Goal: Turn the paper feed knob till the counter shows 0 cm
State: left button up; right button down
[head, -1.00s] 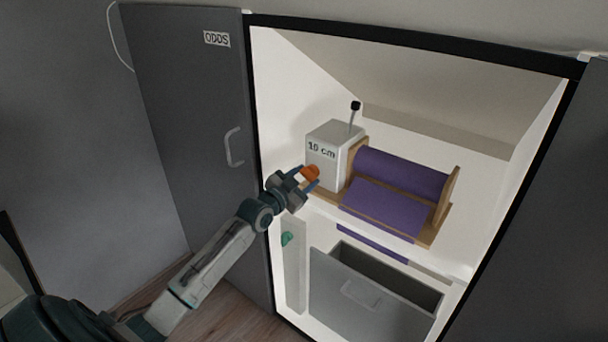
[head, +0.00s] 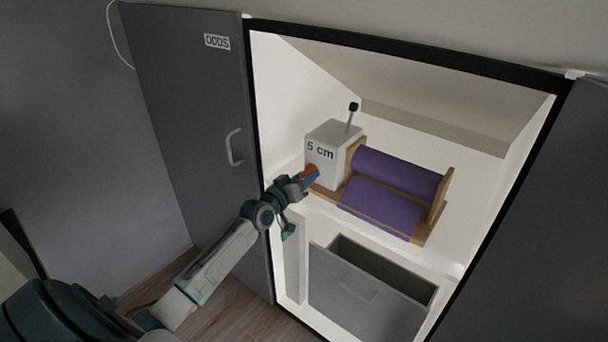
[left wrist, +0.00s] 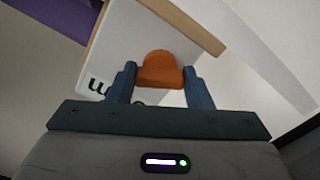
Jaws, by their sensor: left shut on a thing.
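The paper feed device stands on a shelf in the open cupboard. Its white box (head: 327,170) carries the counter (head: 320,150), which reads 5 cm. The orange knob (head: 311,171) is on the box's front, low down. My left gripper (head: 307,177) is shut on the knob and partly hides it in the head view. In the left wrist view the knob (left wrist: 160,70) sits between the two blue fingers. A purple paper roll (head: 398,172) lies in a wooden holder to the right, with a purple sheet (head: 380,207) in front. My right gripper is not in view.
A black-tipped lever (head: 352,114) rises from behind the box. Below the shelf is an open grey drawer (head: 350,290). A green item (head: 288,231) is beside my left wrist. The dark cupboard door (head: 190,110) stands open at the left.

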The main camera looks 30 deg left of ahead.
pick_arm(q)
jog(key=n+p, duration=0.1)
jog(key=n, duration=0.2)
jog(key=shift+n, duration=0.4)
jog(key=n+p, duration=0.1)
jog(key=n, duration=0.3)
jog(key=shift+d+n, duration=0.1)
jog(key=shift+n, duration=0.2)
jog(key=shift+n+p, duration=0.45)
jog(key=shift+n, duration=1.45)
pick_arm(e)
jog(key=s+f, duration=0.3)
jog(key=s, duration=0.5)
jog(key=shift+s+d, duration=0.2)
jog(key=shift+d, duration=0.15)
pick_arm(q)
jog(key=shift+p, duration=0.3)
jog(key=o, duration=1)
jog(key=shift+r, duration=0.1)
jog(key=shift+s, duration=0.15)
